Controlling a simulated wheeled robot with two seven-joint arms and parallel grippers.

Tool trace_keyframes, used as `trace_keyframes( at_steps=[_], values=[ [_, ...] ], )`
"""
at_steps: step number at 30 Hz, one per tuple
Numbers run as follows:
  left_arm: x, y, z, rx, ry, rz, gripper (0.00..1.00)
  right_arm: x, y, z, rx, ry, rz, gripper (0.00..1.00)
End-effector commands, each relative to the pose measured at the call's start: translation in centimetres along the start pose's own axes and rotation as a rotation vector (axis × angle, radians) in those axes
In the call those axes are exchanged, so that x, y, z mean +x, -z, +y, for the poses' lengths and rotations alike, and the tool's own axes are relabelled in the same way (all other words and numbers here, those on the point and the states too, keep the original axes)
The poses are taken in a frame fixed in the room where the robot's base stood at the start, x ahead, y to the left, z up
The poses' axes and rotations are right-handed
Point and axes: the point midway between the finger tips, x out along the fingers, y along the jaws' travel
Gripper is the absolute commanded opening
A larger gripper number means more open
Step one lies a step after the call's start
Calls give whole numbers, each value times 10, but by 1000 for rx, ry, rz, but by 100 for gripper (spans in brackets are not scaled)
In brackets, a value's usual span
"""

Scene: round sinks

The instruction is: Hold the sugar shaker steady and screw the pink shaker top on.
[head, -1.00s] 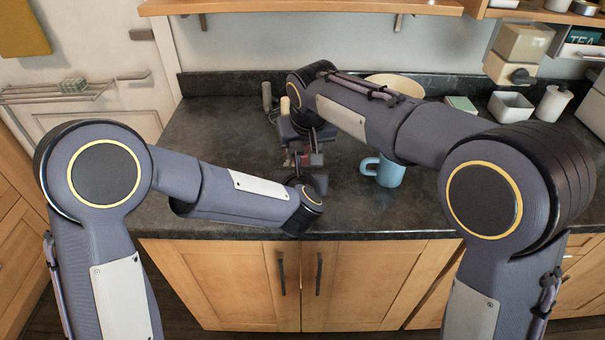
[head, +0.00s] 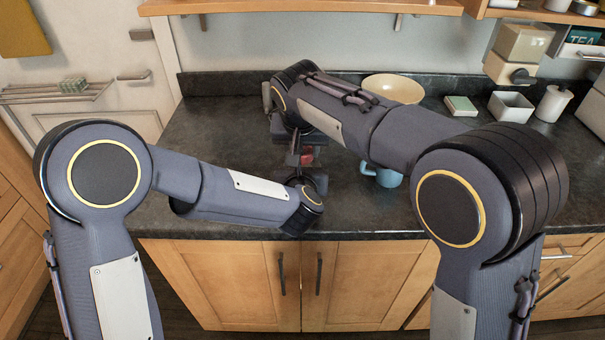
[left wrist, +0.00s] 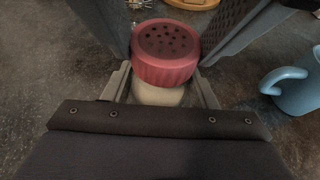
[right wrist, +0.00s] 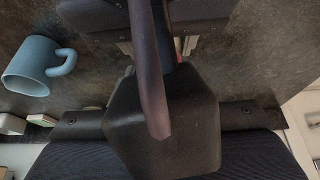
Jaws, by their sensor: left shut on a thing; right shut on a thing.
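The pink shaker top (left wrist: 166,50), domed with dark holes, sits upright over the cream sugar shaker (left wrist: 158,95) in the left wrist view; a small red part of it shows in the head view (head: 307,154). My left gripper (head: 308,184) is shut on the shaker body, a finger on each side. My right gripper (head: 298,152) comes from above and behind and is shut on the pink top; its dark fingers flank the top in the left wrist view. In the right wrist view dark gripper parts hide most of the top and shaker. I cannot tell whether the threads are engaged.
A blue mug (head: 384,175) stands close on the right, partly behind my right arm; it also shows in the right wrist view (right wrist: 36,66). A cream bowl (head: 392,87), a small box (head: 460,105) and a white square dish (head: 511,107) stand farther back. The left counter is clear.

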Motion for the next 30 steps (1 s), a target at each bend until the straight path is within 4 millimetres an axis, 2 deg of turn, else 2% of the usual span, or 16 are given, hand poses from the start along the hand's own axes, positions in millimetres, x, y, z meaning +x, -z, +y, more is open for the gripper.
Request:
trace_keyframes(
  at_steps=[1,3,7,8,13,19,22,29,30],
  values=[
    [1,8,0,4,1,18,23,3,-2,-3,92,-50,-1,21],
    [1,8,0,4,1,18,23,2,-1,-3,201,-92,-2,21],
    [1,8,1,4,0,17,23,2,-1,-1,230,-100,-5,21],
    [1,8,1,4,0,17,23,2,-1,-1,230,-100,-5,46],
    [1,8,0,4,0,18,23,2,-1,-1,229,-98,-4,68],
    [1,8,1,4,0,18,23,2,-1,-2,228,-97,-3,67],
    [1,8,1,4,0,18,23,1,0,-2,228,-96,-3,54],
    [1,8,1,4,0,18,23,1,0,-2,225,-94,-3,53],
    [1,8,1,4,0,18,23,0,0,1,179,-69,-4,53]
  ],
)
